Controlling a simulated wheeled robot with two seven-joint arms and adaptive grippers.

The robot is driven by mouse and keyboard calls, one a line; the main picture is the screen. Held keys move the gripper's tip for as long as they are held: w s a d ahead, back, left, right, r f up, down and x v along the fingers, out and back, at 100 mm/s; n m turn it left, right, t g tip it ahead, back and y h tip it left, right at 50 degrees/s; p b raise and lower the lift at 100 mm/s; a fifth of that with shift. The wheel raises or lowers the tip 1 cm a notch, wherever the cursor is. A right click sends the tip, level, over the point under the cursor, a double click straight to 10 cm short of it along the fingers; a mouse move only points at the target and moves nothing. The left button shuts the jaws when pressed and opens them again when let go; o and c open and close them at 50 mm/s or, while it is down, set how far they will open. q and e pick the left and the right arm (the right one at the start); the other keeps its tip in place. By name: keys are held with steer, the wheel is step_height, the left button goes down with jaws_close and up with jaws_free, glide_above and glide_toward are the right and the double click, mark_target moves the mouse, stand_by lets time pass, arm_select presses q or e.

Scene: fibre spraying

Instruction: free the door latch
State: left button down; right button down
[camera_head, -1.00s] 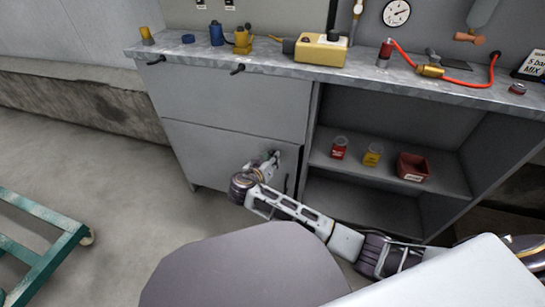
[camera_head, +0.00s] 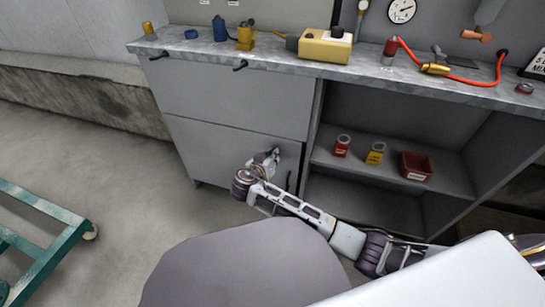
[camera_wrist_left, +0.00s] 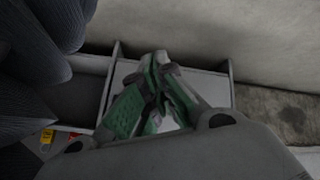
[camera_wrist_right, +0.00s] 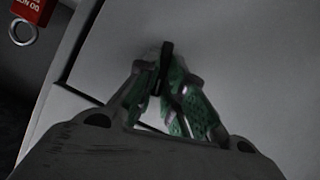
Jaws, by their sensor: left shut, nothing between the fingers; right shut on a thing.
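The lower left cabinet door (camera_head: 215,150) is a flat grey panel and stands closed. My right gripper (camera_head: 273,155) is at the right part of this door. In the right wrist view my right gripper (camera_wrist_right: 163,75) is shut on a small black latch (camera_wrist_right: 166,52) in front of the pale door. The fingers hide most of the latch. My left gripper (camera_wrist_left: 162,62) is shut and empty in the left wrist view, apart from the cabinet. It does not show in the head view.
The open shelf right of the door holds a red jar (camera_head: 341,146), a yellow jar (camera_head: 375,153) and a red bin (camera_head: 416,166). The workbench top (camera_head: 205,59) carries several tools. A green cart (camera_head: 45,240) stands at left; floor between is clear.

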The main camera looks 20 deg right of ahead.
arm_select(q)
steer(key=shift+s+f, duration=0.1)
steer(key=shift+s, duration=0.15)
arm_select(e)
steer(key=shift+s, duration=0.1)
arm_select(q)
steer(key=shift+d+f, duration=0.1)
arm_select(e)
steer(key=shift+d+m+t+y, duration=0.1)
steer(key=shift+m+t+y, duration=0.3)
steer(key=shift+m+y, duration=0.45)
arm_select(q)
steer(key=shift+w+r, duration=0.2)
steer(key=shift+w, duration=0.15)
arm_select(e)
steer(key=shift+m+h, duration=0.25)
steer(key=c, duration=1.5)
jaws_free()
arm_select(q)
steer(key=shift+s+f, duration=0.15)
steer(key=shift+s, duration=0.15)
arm_select(e)
steer(key=shift+r, duration=5.05)
